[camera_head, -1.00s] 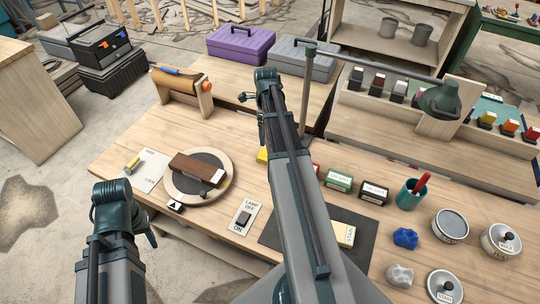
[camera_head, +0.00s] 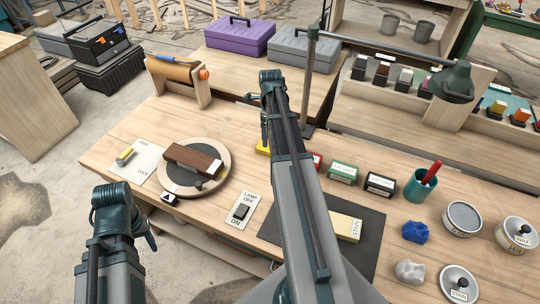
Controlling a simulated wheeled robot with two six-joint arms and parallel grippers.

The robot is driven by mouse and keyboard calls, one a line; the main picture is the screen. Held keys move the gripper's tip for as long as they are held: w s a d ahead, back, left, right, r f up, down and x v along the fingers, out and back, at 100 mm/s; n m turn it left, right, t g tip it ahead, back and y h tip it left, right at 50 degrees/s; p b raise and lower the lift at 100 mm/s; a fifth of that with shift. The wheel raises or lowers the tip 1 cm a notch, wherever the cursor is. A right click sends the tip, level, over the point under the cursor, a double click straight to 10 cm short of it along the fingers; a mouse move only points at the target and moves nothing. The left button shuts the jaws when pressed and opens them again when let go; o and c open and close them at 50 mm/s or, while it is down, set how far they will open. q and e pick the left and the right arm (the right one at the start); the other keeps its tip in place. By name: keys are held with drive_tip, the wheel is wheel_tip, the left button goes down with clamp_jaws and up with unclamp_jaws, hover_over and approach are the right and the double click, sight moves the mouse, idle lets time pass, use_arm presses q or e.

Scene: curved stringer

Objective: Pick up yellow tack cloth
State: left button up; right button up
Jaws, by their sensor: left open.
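I cannot make out a yellow tack cloth for certain. A yellow piece (camera_head: 262,148) shows just left of my right arm, partly hidden by it, and I cannot tell whether it is cloth or a box. A blue crumpled cloth-like lump (camera_head: 415,232) and a pale grey one (camera_head: 409,271) lie at the right of the bench. My left gripper (camera_head: 151,239) is open, mostly hidden behind its own arm at the lower left, and apart from the bench items. My right arm reaches up the middle; its gripper cannot be made out.
The wooden bench (camera_head: 285,204) holds a round turntable (camera_head: 222,160) with a brown block, a lamp switch plate (camera_head: 241,213), a dark mat (camera_head: 371,236), a green box (camera_head: 343,172), a teal cup (camera_head: 419,186) and several tins. A lamp post (camera_head: 309,85) stands behind my right arm.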

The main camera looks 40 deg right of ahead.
use_arm(q)
drive_tip(key=shift+f, duration=0.5)
use_arm(e)
drive_tip(key=shift+f, duration=0.5)
use_arm(q)
drive_tip(key=shift+f, duration=0.1)
use_arm(e)
drive_tip(key=shift+f, duration=0.1)
wheel_tip(320, 180, down, 5)
drive_tip(key=b, duration=0.5)
drive_tip(key=shift+a+f, duration=0.1)
use_arm(q)
wheel_tip(320, 180, down, 5)
use_arm(e)
drive_tip(key=c, duration=1.2)
drive_tip(key=shift+r, duration=0.25)
